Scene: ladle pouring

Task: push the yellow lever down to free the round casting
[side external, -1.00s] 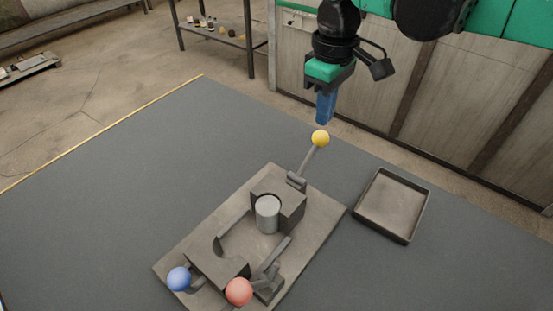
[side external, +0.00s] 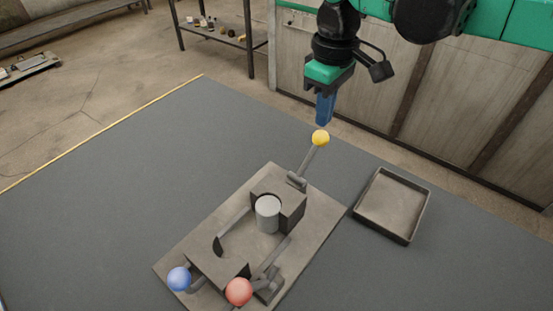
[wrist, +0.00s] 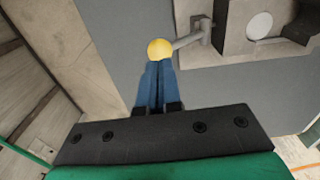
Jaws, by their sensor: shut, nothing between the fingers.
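The yellow lever (side external: 320,138) is a grey rod with a yellow ball, and it slants up from the far end of the fixture plate (side external: 325,205). Its ball also shows in the wrist view (wrist: 159,49). The round casting (side external: 267,215) is a light grey cylinder standing against a dark block on the plate; its top shows in the wrist view (wrist: 260,25). My gripper (side external: 322,122) has blue fingers, shut and empty, pointing down just above the yellow ball. In the wrist view the fingertips (wrist: 159,66) meet the ball's edge; I cannot tell whether they touch.
A blue-ball lever (side external: 179,279) and a red-ball lever (side external: 239,291) stand at the plate's near end. An empty shallow tray (side external: 377,230) lies to the right of the plate. The dark mat (side external: 110,190) is clear on the left.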

